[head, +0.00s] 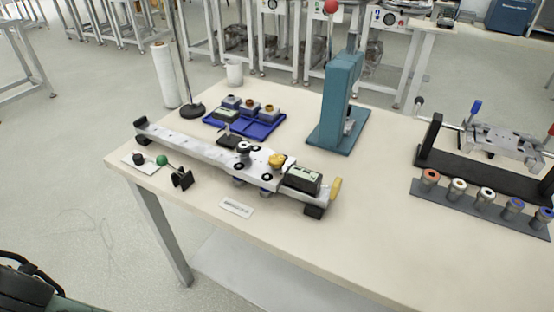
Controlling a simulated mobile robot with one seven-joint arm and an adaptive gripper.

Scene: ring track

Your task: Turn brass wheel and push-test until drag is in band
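A long silver track (190,145) lies diagonally across the left part of the table on dark end feet. A brass wheel (277,161) sits on top of its carriage plate, toward the right end. A dark box with a pale display (303,178) stands just right of the wheel; its reading is too small to make out. A dark round knob (243,148) is on the plate left of the wheel. A yellow piece (336,188) is at the track's right end. My gripper is not in view, and nothing is seen touching the wheel.
A green-balled lever (162,160) and a white label card (236,208) lie in front of the track. Behind it are a blue tray (262,124) and a tall teal press (336,105). A black fixture (480,170) and a row of rings (486,195) stand right. The table's front middle is clear.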

